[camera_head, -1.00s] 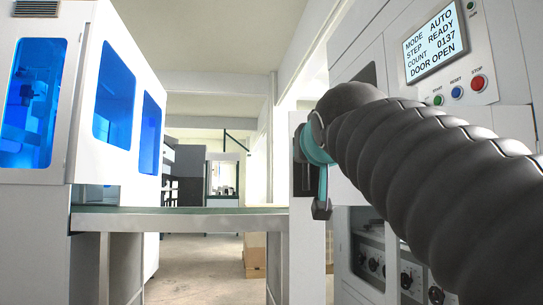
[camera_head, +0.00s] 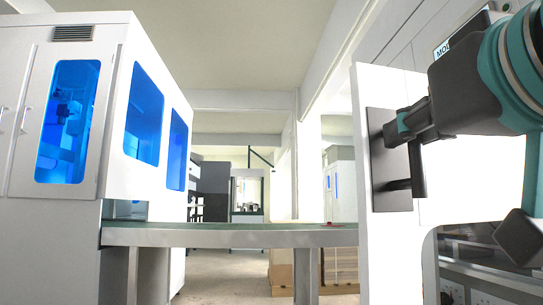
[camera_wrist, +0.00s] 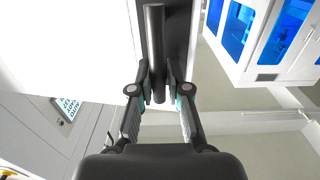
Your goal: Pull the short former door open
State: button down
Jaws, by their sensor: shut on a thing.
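The short former door (camera_head: 367,235) is a white panel standing out from the machine at the right of the head view, its face partly turned to me. It carries a dark plate with a black upright bar handle (camera_head: 417,178). My gripper (camera_head: 400,130) is at the upper part of this handle, shut on it. In the wrist view the handle (camera_wrist: 154,30) runs down between the two fingertips (camera_wrist: 157,78), one on each side. My arm hides part of the machine front and most of its display (camera_head: 442,50).
A green-topped conveyor (camera_head: 230,236) runs from the white cabinet with blue windows (camera_head: 70,120) at the left toward the door. Stacked brown boxes (camera_head: 340,268) stand on the floor beyond the conveyor. The machine's lower opening (camera_head: 470,250) shows behind the door.

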jog(key=shift+s+d, duration=0.1)
jog(key=shift+s, duration=0.2)
jog(key=c, duration=1.2)
grip_release()
jog(key=shift+d, duration=0.15)
jog(key=s, duration=1.2)
